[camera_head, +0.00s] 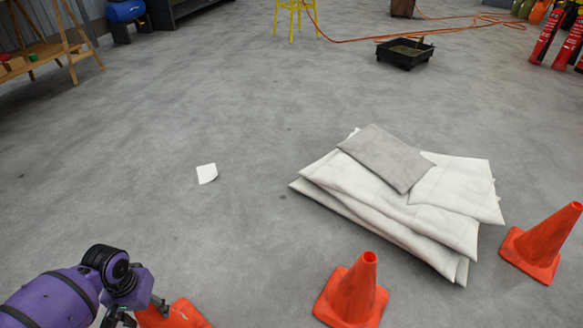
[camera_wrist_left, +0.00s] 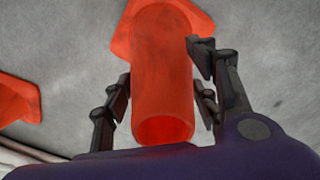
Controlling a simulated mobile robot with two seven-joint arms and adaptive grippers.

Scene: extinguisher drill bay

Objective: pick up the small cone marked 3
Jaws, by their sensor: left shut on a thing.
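My left gripper (camera_head: 138,308) is at the bottom left of the head view, at a small orange cone (camera_head: 178,317) that is cut off by the frame's lower edge. In the left wrist view the gripper (camera_wrist_left: 160,88) is shut on this cone (camera_wrist_left: 160,50), with its fingers on both sides of the cone's upper part. The cone's open tip points towards the wrist and its base lies farther off. No number can be read on it. Two more orange cones stand to the right, one at bottom centre (camera_head: 353,292) and one at the right edge (camera_head: 543,243). My right gripper is not in view.
A scrap of white paper (camera_head: 207,173) lies on the grey floor. A black tray (camera_head: 403,57), yellow stool (camera_head: 295,12), orange hose (camera_head: 465,20) and red extinguishers (camera_head: 546,38) are farther back.

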